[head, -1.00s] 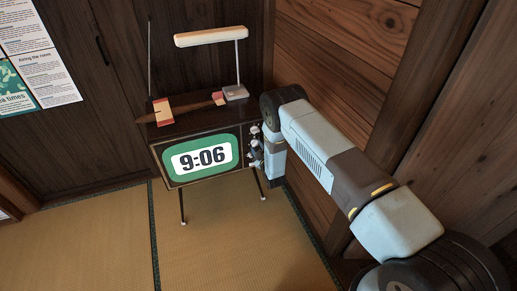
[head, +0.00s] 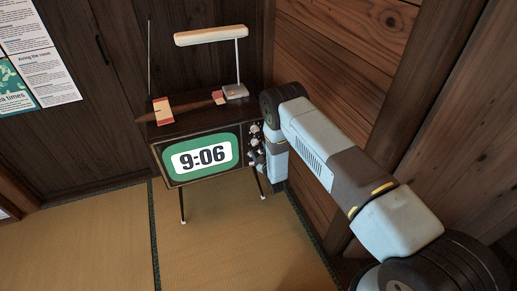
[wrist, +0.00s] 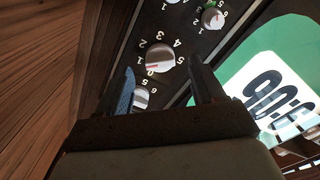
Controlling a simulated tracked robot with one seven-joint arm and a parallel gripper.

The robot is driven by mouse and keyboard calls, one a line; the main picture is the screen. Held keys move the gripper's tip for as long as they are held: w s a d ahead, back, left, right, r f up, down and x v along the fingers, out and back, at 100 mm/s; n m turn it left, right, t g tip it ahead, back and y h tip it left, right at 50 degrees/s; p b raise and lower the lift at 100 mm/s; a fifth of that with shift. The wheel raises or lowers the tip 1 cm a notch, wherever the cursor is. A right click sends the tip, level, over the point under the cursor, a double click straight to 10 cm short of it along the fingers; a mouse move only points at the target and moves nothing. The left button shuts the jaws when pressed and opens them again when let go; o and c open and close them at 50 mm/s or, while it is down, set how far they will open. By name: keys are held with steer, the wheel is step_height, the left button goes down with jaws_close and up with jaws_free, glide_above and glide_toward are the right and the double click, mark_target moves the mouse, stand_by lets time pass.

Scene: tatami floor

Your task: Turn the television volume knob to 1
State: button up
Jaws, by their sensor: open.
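The television (head: 222,139) stands on thin legs, with a control panel (head: 253,132) on the right of its screen; my arm partly hides it. In the wrist view, a white knob (wrist: 160,58) with numbers around it has a red mark at its lower left, near 0. A lower white knob (wrist: 141,98) is partly hidden by my gripper. Another knob (wrist: 212,18) with a green mark is at the upper right. No label shows which knob is for volume. My gripper (wrist: 163,85) is open in front of the panel, fingers around the lower part of the knob area; contact cannot be told.
The screen (head: 203,157) reads 9:06. A white lamp (head: 210,37) and a brown pointed object (head: 188,106) with a red and cream band are on the television top. A wooden wall (head: 335,45) is close on the right. The tatami floor (head: 90,240) is clear at front left.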

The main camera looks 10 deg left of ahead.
steer(key=v, duration=1)
steer(key=shift+s+d, duration=0.2)
steer(key=shift+s, duration=0.1)
